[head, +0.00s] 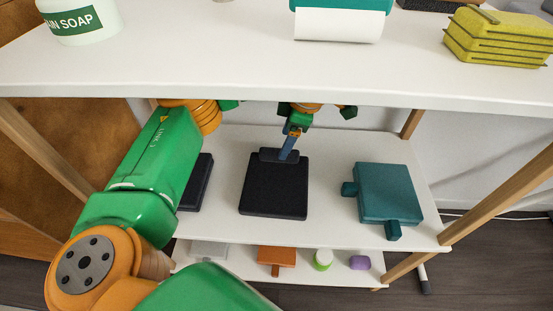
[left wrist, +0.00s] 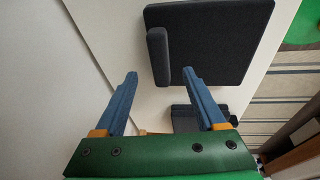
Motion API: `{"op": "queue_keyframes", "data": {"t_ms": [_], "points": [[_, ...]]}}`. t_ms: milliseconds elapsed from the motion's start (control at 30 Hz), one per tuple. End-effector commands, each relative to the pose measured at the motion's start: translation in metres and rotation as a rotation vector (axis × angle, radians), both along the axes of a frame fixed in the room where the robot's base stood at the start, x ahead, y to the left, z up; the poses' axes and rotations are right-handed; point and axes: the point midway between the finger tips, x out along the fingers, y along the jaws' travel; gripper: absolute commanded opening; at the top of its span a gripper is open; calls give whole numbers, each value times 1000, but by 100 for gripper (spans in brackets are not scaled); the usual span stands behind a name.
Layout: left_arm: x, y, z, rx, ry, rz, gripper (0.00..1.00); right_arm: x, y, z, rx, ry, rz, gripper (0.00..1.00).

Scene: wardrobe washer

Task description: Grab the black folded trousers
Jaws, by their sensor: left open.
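A black folded garment (head: 273,188), which looks like the folded trousers, lies flat on the middle shelf. It has a thick raised strip along its far edge. It also shows in the left wrist view (left wrist: 215,40), with the strip at its left side. My left gripper (left wrist: 160,73) is open, and the strip's near end lies between or just beyond its blue fingertips. I cannot tell whether they touch it. In the head view the left gripper (head: 289,147) is at the garment's far edge, partly hidden by the top shelf. My right gripper is not in view.
Another black folded piece (head: 197,183) lies to the left, partly behind my arm. A teal folded shirt (head: 388,193) lies to the right. The white top shelf (head: 230,75) overhangs, holding a soap container (head: 80,20) and yellow folded cloths (head: 500,37). A lower shelf holds small items.

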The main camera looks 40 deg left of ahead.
Motion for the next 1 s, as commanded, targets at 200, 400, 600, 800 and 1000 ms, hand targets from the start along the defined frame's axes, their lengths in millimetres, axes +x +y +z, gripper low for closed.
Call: {"op": "queue_keyframes", "data": {"t_ms": [200,400,600,800,1000], "points": [[-1,12,-41,0,3,1,72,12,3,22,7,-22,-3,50],[0,14,-47,0,1,-1,72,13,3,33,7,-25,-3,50],[0,14,-47,0,1,-1,45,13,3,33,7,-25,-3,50],[0,14,-47,-1,2,0,0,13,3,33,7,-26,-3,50],[0,14,-47,-1,2,0,0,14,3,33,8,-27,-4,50]]}}
